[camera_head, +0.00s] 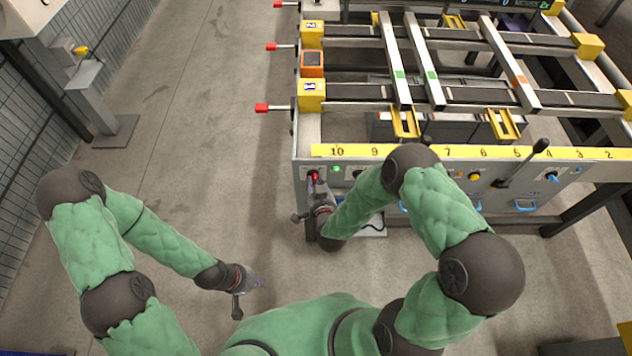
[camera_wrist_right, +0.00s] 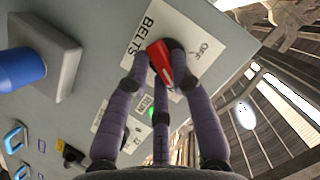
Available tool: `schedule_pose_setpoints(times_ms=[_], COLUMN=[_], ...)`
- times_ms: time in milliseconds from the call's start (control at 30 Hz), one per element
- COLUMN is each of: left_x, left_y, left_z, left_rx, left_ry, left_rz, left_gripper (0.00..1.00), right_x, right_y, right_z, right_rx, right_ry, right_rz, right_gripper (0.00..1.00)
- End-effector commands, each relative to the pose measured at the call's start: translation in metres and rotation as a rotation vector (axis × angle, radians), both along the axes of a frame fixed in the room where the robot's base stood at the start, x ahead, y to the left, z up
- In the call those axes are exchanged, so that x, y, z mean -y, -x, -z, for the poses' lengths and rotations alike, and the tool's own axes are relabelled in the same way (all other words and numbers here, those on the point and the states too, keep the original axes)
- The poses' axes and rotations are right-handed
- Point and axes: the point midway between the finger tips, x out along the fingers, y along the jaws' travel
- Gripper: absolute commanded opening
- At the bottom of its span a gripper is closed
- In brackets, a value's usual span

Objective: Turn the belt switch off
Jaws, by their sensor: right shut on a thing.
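The belt switch is a red knob (camera_wrist_right: 158,58) on a dark round base, on a white plate (camera_wrist_right: 188,25) lettered BELTS and OFF. In the head view a red spot of the switch (camera_head: 314,176) shows at the left end of the table's front panel. My right gripper (camera_head: 318,188) is at that panel. In the right wrist view its fingers (camera_wrist_right: 165,72) close around the red knob, hiding part of it. How the knob points against the OFF mark is hard to tell. My left gripper (camera_head: 250,281) hangs over bare floor, away from the table; its fingers are too small to read.
The runout table's front panel carries a green light (camera_head: 337,169), a yellow button (camera_head: 474,177), a black lever (camera_head: 520,162) and blue handles (camera_head: 525,206). A yellow numbered strip (camera_head: 460,153) runs above. Red-tipped rods (camera_head: 262,108) stick out leftward. Floor at left is clear.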

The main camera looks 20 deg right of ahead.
Motion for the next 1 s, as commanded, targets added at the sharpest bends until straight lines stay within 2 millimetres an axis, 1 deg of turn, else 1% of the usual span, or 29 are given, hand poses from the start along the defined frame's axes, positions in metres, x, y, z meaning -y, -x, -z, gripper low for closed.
schedule_pose_setpoints(times_ms=[100, 500, 1000], left_x=[0.000, 0.000, 0.000], left_y=[0.000, 0.000, 0.000], left_z=[-0.007, -0.020, -0.026], left_rx=[0.000, 0.000, 0.000], left_ry=[0.000, 0.000, 0.000], left_rz=[0.000, 0.000, 0.000], left_gripper=[0.00, 0.00, 0.00], right_x=[-0.002, -0.006, -0.010], right_y=[-0.001, -0.002, -0.003], right_z=[-0.003, -0.005, -0.004], right_rx=[-0.029, -0.135, -0.264], right_ry=[0.106, 0.471, 0.919], right_rz=[-0.002, -0.002, -0.001], right_gripper=[0.00, 0.00, 0.00])
